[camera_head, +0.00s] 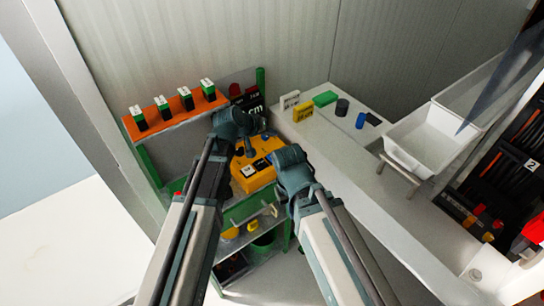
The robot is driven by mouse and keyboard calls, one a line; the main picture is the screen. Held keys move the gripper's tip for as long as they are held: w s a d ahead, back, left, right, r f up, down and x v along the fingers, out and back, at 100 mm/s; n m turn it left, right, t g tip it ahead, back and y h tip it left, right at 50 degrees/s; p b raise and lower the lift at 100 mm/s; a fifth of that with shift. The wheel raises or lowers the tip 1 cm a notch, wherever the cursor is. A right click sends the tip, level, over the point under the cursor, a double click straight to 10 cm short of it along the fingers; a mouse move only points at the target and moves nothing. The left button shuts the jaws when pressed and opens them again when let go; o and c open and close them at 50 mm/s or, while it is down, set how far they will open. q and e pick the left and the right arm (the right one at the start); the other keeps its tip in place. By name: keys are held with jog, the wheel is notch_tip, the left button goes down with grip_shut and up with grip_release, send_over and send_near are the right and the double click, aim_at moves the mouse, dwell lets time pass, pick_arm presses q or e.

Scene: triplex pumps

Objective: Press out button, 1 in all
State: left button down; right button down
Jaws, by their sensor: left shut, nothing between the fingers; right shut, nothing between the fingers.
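A yellow-orange box (250,179) with a dark label and small dark knobs on top stands on the green-framed shelf unit. No lettering that marks an out button can be read on it, and my arms hide part of it. My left gripper (251,124) is shut and empty over the back of the box, by the black panel with white lettering (254,108). My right gripper (272,160) is shut and empty by the right side of the box. Contact with the box cannot be told for either gripper.
An orange shelf (172,120) holds several black-and-green items at the left. The white counter (310,137) carries small yellow, green, black and blue items. A white bin (421,140) stands further right. A dark rack (512,150) with red parts is at the right edge.

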aim_at(271, 158)
pick_arm(q)
jog(key=shift+f+b, duration=4.2)
jog(key=shift+f, duration=0.15)
jog(key=shift+f, duration=0.1)
jog(key=shift+f+b, duration=0.25)
jog(key=shift+b, duration=0.1)
jog(key=shift+f+b, duration=0.55)
jog(key=shift+r, duration=0.1)
jog(key=shift+r+p, duration=0.9)
jog(key=shift+p, duration=0.1)
notch_tip(271, 158, up, 5)
jog(key=p, duration=0.5)
